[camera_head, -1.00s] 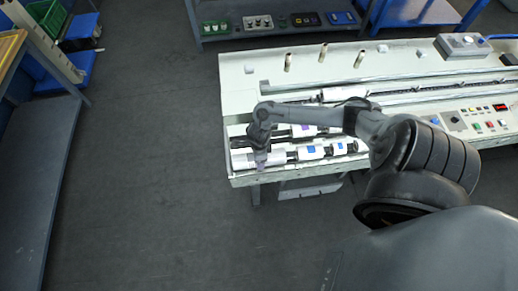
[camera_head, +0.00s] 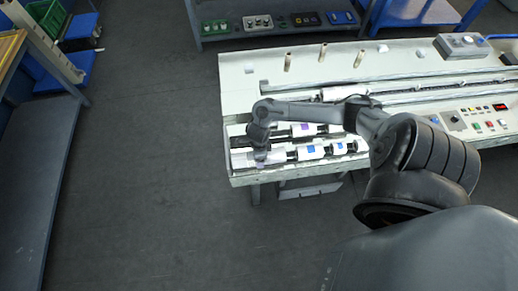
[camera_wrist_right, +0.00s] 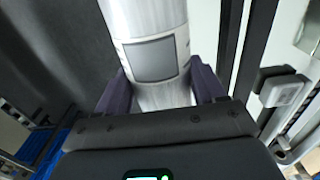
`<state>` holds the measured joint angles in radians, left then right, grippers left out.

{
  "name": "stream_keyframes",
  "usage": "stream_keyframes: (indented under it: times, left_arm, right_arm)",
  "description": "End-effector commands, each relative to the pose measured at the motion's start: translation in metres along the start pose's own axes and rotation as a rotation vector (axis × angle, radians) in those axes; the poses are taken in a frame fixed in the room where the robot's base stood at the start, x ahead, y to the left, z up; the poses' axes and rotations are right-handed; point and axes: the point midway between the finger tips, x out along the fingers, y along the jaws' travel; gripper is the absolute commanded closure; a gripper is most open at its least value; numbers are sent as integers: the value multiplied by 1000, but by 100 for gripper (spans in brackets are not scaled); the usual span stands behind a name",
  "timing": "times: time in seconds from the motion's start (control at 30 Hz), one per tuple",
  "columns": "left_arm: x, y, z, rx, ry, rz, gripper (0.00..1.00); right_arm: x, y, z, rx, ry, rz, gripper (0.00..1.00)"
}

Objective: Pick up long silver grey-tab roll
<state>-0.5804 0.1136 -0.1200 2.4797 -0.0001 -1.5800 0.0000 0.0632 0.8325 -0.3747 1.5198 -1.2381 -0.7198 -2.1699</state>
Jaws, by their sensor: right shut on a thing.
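The long silver roll (camera_head: 240,161) lies at the left end of the machine's front row. In the right wrist view the silver roll (camera_wrist_right: 148,17) runs away from me, with a square grey tab (camera_wrist_right: 150,59) on its side. My right gripper (camera_head: 262,160) is over this roll in the head view. In the right wrist view my right gripper (camera_wrist_right: 160,90) has one dark finger on each side of the roll and is shut on it just below the tab. My gripper and wrist hide part of the roll in the head view. My left gripper is out of view.
Rolls with blue tabs (camera_head: 311,152) lie right of the silver roll in the front row. A roll with a purple tab (camera_head: 303,130) lies behind. The control panel (camera_head: 470,120) is at the right. Upright pegs (camera_head: 323,52) stand at the back. Floor left of the machine is clear.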

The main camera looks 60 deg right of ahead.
Motion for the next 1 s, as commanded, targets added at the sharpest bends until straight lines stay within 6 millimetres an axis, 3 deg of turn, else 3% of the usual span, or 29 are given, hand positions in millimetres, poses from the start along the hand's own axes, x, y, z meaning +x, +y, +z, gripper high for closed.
stream_keyframes:
  times: [0.2,0.7,1.0]
  left_arm:
    - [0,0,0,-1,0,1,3]
    - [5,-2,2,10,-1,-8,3]
    - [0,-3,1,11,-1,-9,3]
  right_arm:
    - [-31,-2,1,-4,-3,-7,98]
    - [-74,10,-76,-5,7,-4,100]
    - [-92,14,-103,0,6,-4,100]
